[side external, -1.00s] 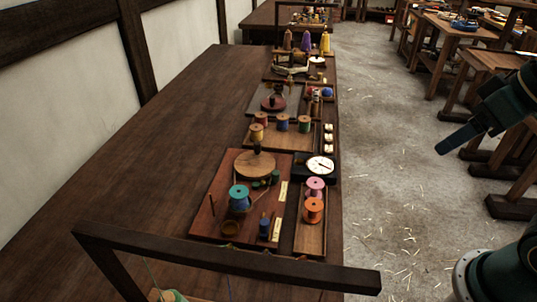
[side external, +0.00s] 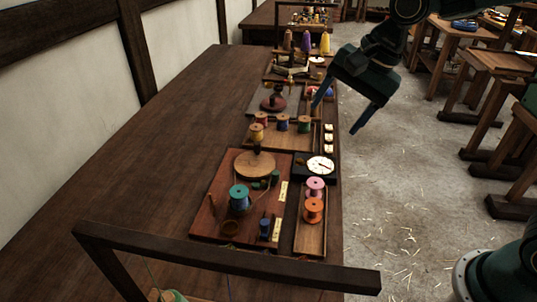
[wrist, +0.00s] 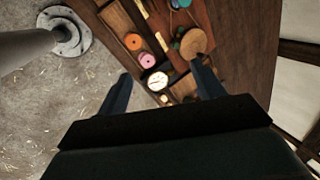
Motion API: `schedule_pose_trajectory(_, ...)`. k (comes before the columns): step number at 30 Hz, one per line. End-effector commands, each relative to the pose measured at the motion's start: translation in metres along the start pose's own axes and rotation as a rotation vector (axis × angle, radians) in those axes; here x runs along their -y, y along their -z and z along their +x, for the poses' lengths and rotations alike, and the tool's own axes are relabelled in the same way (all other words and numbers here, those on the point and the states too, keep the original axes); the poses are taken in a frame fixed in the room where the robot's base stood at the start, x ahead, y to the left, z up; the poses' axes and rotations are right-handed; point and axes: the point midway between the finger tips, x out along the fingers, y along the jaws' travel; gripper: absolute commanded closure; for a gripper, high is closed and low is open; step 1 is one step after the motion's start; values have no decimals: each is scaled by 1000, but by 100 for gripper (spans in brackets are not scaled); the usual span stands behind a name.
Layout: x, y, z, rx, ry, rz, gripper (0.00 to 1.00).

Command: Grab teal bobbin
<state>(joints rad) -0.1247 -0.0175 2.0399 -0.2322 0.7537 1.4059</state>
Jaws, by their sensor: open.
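The teal bobbin (side external: 239,199) stands upright on a reddish-brown wooden board (side external: 212,188) on the long table. In the wrist view, a piece of teal (wrist: 182,3) shows at the top edge, mostly cut off. My gripper (side external: 335,120) is open and empty, above the table's right edge, farther from the camera than the bobbin and well apart from it. Its two fingers also show in the wrist view (wrist: 160,72), spread apart, with the dial between them in the picture.
A round wooden disc (side external: 255,165) and a white dial (side external: 320,164) stand near the bobbin. Pink (side external: 315,188) and orange (side external: 313,211) bobbins sit in a tray to its right. A dark wooden beam (side external: 230,262) crosses in front. The table's left side is bare.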

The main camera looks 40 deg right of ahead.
Motion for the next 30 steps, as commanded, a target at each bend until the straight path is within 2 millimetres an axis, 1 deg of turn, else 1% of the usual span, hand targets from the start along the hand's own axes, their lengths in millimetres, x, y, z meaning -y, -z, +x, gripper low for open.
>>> schedule_pose_trajectory(1,9,-1,11,15,-9,53,32)
schedule_pose_trajectory(5,29,-5,37,50,-27,210,32)
schedule_pose_trajectory(9,48,-10,67,84,-53,380,32)
schedule_pose_trajectory(15,71,-20,114,126,-103,623,32)
schedule_pose_trajectory(19,80,-27,140,145,-136,757,32)
schedule_pose_trajectory(21,84,-29,151,152,-149,814,32)
schedule_pose_trajectory(24,87,-32,162,157,-164,870,32)
schedule_pose_trajectory(30,89,-34,168,161,-173,906,32)
